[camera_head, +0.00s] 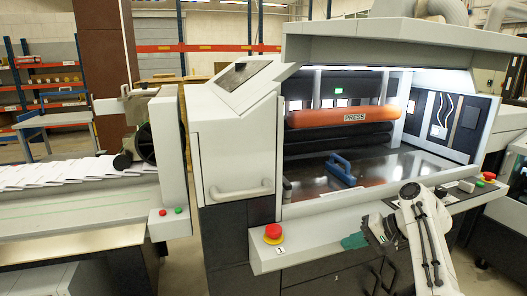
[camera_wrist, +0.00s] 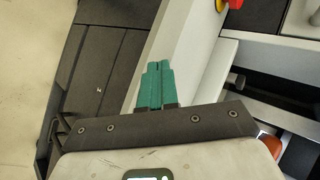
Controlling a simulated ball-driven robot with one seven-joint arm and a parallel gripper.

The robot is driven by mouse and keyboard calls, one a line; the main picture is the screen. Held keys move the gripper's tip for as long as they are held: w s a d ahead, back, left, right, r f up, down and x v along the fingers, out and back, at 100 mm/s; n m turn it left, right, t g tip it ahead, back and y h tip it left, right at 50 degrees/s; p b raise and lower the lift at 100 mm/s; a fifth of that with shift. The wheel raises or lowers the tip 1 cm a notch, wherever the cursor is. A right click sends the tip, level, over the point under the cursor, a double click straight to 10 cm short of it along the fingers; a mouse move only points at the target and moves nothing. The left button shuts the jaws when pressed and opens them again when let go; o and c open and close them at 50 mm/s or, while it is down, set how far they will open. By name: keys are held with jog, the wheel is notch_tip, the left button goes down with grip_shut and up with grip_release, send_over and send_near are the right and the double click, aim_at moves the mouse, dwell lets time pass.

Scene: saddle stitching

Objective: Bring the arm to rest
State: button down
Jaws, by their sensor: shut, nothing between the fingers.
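My arm reaches in from the lower right in the head view. My gripper (camera_head: 354,241) points left in front of the machine's front ledge (camera_head: 320,232). In the wrist view its two green fingers (camera_wrist: 155,84) lie side by side, shut with nothing between them. The pale ledge also shows in the wrist view (camera_wrist: 188,45), running beyond the fingertips. I cannot tell the exact gap between the fingers and the ledge.
A red emergency button (camera_head: 273,231) stands on the ledge left of my gripper. An orange PRESS bar (camera_head: 340,116) and a blue handle (camera_head: 341,168) are inside the open machine bay. Paper sheets (camera_head: 60,172) lie on the conveyor at left. Dark cabinet doors are below the ledge.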

jog(key=s+d+f+n+g+h, duration=0.2)
jog(key=s+f+h, duration=0.3)
jog(key=s+f, duration=1.55)
jog(key=s+d+n+g+h, duration=0.1)
jog(key=s+h, duration=0.3)
jog(key=s, duration=2.6)
jog(key=shift+s+d+r+n+g, duration=0.3)
jog(key=shift+r+n, duration=0.1)
jog(key=shift+n, duration=0.3)
